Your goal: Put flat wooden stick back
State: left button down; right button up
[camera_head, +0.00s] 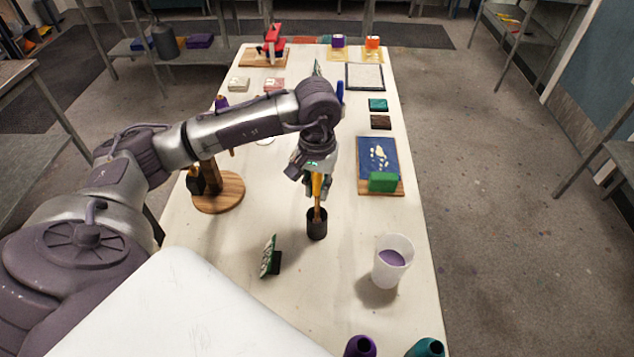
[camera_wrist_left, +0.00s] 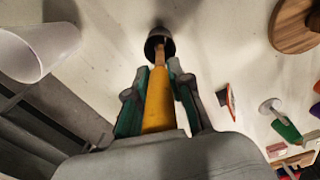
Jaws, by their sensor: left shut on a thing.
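The flat wooden stick (camera_head: 317,211) has a yellow-orange handle and a brown wooden lower part. My left gripper (camera_head: 317,190) is shut on its handle and holds it upright. The handle also shows between the fingers in the left wrist view (camera_wrist_left: 158,100). A small dark cup (camera_head: 317,227) stands on the table directly below. The stick's lower end meets the cup's mouth and its tip is hidden there; how deep it reaches I cannot tell. The cup also shows in the left wrist view (camera_wrist_left: 154,50). My right gripper is not in view.
A white cup with purple liquid (camera_head: 391,262) stands right of the dark cup on the long table (camera_head: 210,235). A green-and-white upright piece (camera_head: 269,257) is to the left front. A round wooden stand (camera_head: 218,195) is at left, and a blue board (camera_head: 376,155) at right.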

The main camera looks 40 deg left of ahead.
pick_arm(q)
jog(key=shift+f+b, duration=0.2)
jog(key=shift+b, duration=0.1)
jog(key=c, duration=1.1)
grip_release()
jog(key=shift+o, duration=0.2)
jog(key=shift+r, duration=0.15)
